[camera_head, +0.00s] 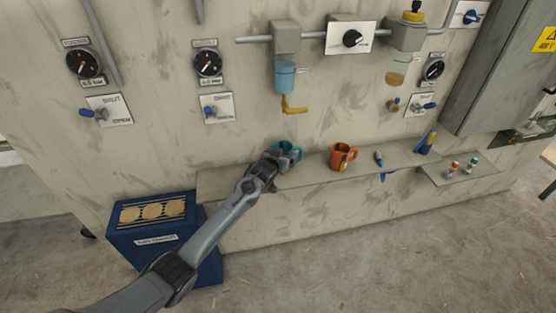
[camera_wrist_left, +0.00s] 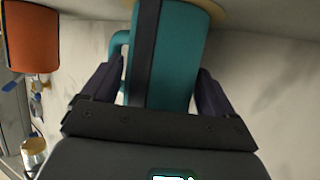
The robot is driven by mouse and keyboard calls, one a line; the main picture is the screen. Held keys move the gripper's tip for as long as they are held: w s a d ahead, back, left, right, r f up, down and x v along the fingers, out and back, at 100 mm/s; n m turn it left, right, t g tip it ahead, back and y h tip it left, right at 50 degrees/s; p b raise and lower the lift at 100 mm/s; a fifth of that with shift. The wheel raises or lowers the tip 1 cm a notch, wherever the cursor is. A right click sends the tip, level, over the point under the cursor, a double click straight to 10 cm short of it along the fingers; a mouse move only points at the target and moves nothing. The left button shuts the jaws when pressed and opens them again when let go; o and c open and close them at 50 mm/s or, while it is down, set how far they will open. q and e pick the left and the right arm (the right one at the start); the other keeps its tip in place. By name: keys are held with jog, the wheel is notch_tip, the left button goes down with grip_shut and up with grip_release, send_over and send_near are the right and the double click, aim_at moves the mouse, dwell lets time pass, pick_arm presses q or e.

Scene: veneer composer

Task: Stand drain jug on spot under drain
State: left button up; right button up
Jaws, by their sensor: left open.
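A teal jug (camera_head: 290,146) stands on the grey shelf below the yellow-orange drain spout (camera_head: 293,107) of the blue filter. My left gripper (camera_head: 281,158) is at the jug, with its fingers open on either side of it. In the left wrist view the teal jug (camera_wrist_left: 176,60), with a dark band and a handle at its left, fills the space between the spread fingers (camera_wrist_left: 158,88). A yellowish round spot (camera_wrist_left: 231,12) shows partly beside the jug's base; the jug hides the rest. My right gripper is out of view.
An orange mug (camera_head: 340,158) stands to the right on the shelf (camera_head: 310,175), and also shows in the left wrist view (camera_wrist_left: 30,38). Farther right are small tools and a blue-yellow item (camera_head: 427,142). A blue bin (camera_head: 185,250) stands at lower left.

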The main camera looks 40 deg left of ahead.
pick_arm(q)
jog(key=p+v, duration=0.4)
jog(key=v, duration=0.7)
jog(key=s+d+f+m+g+h, duration=0.1)
jog(key=s+d+f+g, duration=0.1)
jog(key=s+d+f, duration=0.35)
jog(key=s+d+f+m+g+h, duration=0.1)
jog(key=s+d+f+m+g, duration=0.15)
jog(key=s+d, duration=0.5)
jog(key=s+d+m+g+h, duration=0.1)
jog(key=s+d, duration=0.3)
jog(key=s, duration=0.8)
jog(key=s+d+m+g+h, duration=0.1)
jog(key=s+d+g, duration=0.2)
jog(key=s, duration=0.9)
jog(key=shift+d+g, duration=0.35)
jog(key=shift+d, duration=0.35)
jog(key=shift+r+p, duration=0.2)
jog(key=shift+p, duration=0.2)
